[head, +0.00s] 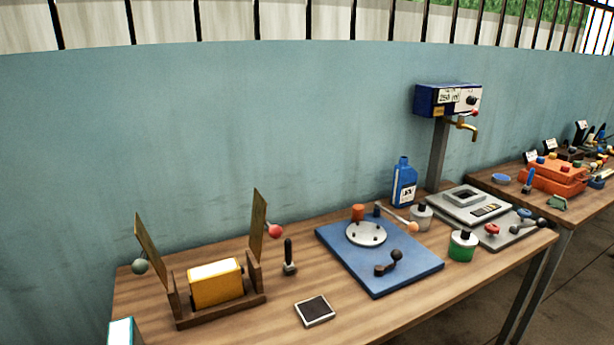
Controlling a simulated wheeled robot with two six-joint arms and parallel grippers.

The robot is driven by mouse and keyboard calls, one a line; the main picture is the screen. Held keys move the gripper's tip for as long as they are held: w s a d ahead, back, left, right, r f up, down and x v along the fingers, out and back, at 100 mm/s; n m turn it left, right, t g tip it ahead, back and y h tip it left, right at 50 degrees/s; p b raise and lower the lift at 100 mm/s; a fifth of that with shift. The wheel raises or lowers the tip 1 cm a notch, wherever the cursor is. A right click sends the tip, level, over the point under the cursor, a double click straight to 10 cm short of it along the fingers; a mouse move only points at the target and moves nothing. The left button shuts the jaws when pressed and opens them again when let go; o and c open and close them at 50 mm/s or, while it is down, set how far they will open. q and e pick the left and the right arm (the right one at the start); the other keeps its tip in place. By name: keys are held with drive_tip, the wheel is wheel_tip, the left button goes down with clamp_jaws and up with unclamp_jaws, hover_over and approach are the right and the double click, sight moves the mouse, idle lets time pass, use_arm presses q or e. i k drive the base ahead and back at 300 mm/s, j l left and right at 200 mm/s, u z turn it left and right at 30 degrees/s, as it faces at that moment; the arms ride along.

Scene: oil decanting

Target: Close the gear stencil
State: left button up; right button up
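A wooden cradle (217,311) on the left of the workbench holds a yellow block or can (215,284). Two thin brass-coloured plates, which look like the stencil's leaves, stand raised at its ends. The right plate (259,226) stands nearly upright and has a red ball knob (275,231). The plates are apart from each other, so the stencil stands open. Any gear cut-out is too small to make out. Neither gripper is in view.
A dark-handled tool (289,258) stands right of the cradle, and a dark pad (315,310) lies in front. A blue board (406,268) with a round plate and levers is at the middle. A blue bottle (404,183) and dispenser (448,99) stand behind. A wall (250,130) closes the back.

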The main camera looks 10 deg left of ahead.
sight(140, 267)
drive_tip(key=k+j, duration=0.1)
drive_tip(key=j, duration=0.4)
drive_tip(key=k+j, duration=0.15)
drive_tip(key=j, duration=0.4)
drive_tip(key=k+j, duration=0.1)
drive_tip(key=j, duration=0.4)
drive_tip(key=k+j+u, duration=0.1)
drive_tip(key=j, duration=0.45)
